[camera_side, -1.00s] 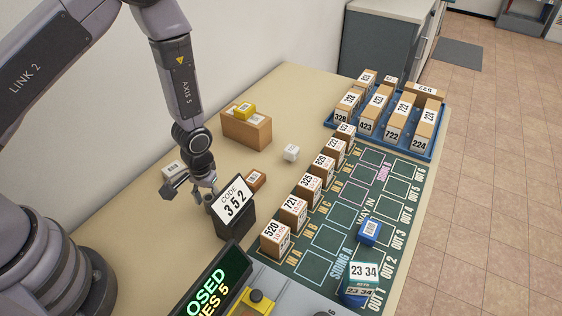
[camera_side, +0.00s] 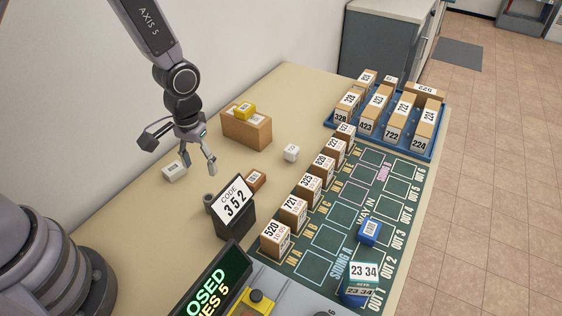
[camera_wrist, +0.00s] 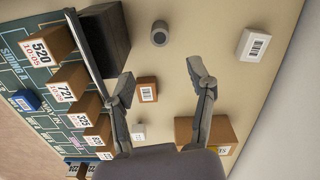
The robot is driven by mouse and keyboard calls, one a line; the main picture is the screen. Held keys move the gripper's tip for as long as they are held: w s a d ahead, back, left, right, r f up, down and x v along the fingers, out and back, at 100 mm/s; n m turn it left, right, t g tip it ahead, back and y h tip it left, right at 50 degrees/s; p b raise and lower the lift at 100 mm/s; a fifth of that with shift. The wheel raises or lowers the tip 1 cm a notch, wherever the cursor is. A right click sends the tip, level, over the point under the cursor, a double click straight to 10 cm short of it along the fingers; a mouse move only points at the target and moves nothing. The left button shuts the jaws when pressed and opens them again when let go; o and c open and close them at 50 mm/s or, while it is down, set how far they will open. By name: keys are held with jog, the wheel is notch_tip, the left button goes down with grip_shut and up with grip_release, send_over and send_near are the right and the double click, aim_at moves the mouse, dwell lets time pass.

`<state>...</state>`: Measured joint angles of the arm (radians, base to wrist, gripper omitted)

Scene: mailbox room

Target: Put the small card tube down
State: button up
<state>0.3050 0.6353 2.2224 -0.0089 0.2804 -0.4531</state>
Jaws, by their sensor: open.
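The small card tube appears to be the short grey cylinder (camera_side: 209,199) standing on the beige table, left of the black stand with the "CODE 352" sign (camera_side: 234,202). In the wrist view the tube (camera_wrist: 160,33) shows its round end, apart from my fingers. My gripper (camera_side: 181,157) is open and empty, raised above the table and up from the tube. Its spread fingers also show in the wrist view (camera_wrist: 160,82), with nothing between them touching either one.
A small brown box (camera_side: 256,179) lies behind the sign, and white boxes (camera_side: 174,171) (camera_side: 291,153) lie on the table. A larger brown box (camera_side: 246,130) carries a yellow item. Numbered boxes line the green mat (camera_side: 325,238); a blue tray (camera_side: 423,150) holds several more. Bare table lies between.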

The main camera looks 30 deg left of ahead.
jog(key=s+a+r+m+t, duration=0.15)
jog(key=s+a+r, duration=0.3)
jog(key=r, duration=0.75)
jog(key=s+a+r+t, duration=0.3)
jog(key=s+a+r, duration=0.15)
jog(key=r, duration=0.75)
jog(key=s+a+r+t, duration=0.1)
jog(key=s+r, duration=0.2)
jog(key=s, duration=0.6)
jog(key=shift+a+r, duration=0.2)
jog(key=shift+r, duration=0.1)
jog(key=shift+w, duration=0.1)
